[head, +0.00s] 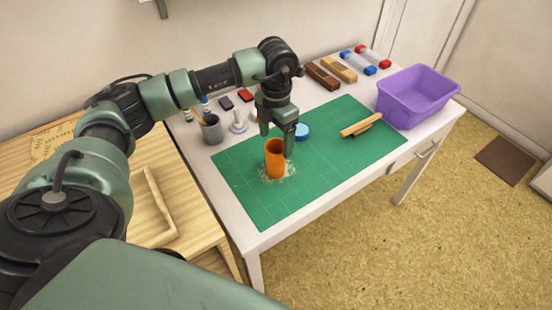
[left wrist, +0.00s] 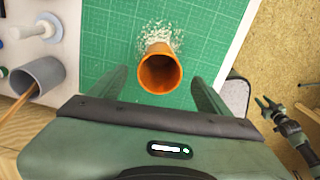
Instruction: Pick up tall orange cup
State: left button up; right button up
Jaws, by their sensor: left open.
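The tall orange cup (head: 274,160) stands upright on the green cutting mat (head: 330,180), with a pale speckled patch around its base. In the left wrist view the cup (left wrist: 160,70) shows its open rim and hollow inside. My left gripper (head: 277,146) is open, pointing down at the cup from behind in the head view. In the left wrist view its two fingers (left wrist: 163,90) stand on either side of the cup, with gaps visible. My right gripper is not seen in the head view.
A grey cup (head: 212,131) with a stick and a white stamp-like piece (head: 238,123) stand left of the mat. A wooden piece (head: 361,126) and purple bin (head: 412,98) are to the right. The mat's front is clear.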

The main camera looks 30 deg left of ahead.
aim_at(276, 156)
pick_arm(q)
jog(key=shift+s+d+f, duration=0.2)
notch_tip(276, 156, down, 2)
jog(key=shift+f+p, duration=0.25)
jog(key=shift+p, duration=0.15)
jog(key=f, duration=0.2)
jog(key=f+p, duration=0.1)
jog(key=shift+w+a+f, duration=0.25)
jog(key=shift+f, duration=0.65)
jog(key=c, duration=1.3)
jog(key=shift+c, duration=0.6)
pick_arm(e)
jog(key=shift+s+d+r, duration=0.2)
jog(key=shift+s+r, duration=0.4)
pick_arm(q)
jog(key=shift+r, duration=0.15)
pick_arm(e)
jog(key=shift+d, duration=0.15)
